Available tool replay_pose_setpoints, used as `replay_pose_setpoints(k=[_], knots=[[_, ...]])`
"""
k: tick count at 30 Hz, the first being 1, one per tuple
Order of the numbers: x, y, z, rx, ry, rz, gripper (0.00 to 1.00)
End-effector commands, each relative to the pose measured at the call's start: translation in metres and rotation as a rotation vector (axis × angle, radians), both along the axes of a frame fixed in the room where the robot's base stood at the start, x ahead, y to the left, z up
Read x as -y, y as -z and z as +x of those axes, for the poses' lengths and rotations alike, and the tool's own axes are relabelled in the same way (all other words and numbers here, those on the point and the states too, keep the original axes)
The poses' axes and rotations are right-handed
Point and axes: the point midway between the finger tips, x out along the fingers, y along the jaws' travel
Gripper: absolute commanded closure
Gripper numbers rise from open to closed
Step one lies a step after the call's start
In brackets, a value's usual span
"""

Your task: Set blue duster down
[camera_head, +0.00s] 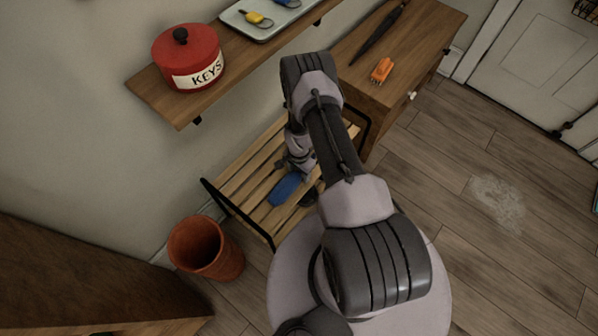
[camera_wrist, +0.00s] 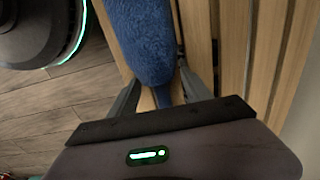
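The blue duster (camera_head: 286,189) lies on the slatted wooden bench (camera_head: 243,180). In the wrist view its fluffy blue head (camera_wrist: 148,40) points away from my gripper, and its thin handle runs back toward the palm. My gripper (camera_wrist: 160,84) is low over the bench, with one dark finger on each side of the duster's neck. Bare wood shows between the fingers and the handle, so it looks open. In the head view my gripper (camera_head: 299,163) is just behind the duster, partly hidden by my arm.
A wall shelf above the bench holds a red KEYS pot (camera_head: 188,58) and a tray (camera_head: 262,17) with keys. A wooden cabinet (camera_head: 418,50) right of the bench carries an orange item (camera_head: 381,71) and a closed umbrella (camera_head: 378,35). A terracotta bin (camera_head: 206,250) stands at the bench's left.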

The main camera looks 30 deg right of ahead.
Motion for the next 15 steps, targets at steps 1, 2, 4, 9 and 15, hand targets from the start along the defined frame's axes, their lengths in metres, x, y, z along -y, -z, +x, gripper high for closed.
replay_pose_setpoints(k=[1,2,4,9,15], knots=[[0.000,0.000,0.000,0.000,0.000,0.000,0.43],[0.000,0.000,0.000,0.000,0.000,0.000,0.43],[0.000,-0.001,0.000,0.000,0.000,0.000,0.43],[0.000,-0.026,0.000,0.000,0.000,0.000,0.43],[0.008,-0.085,0.003,0.002,0.000,0.001,0.43]])
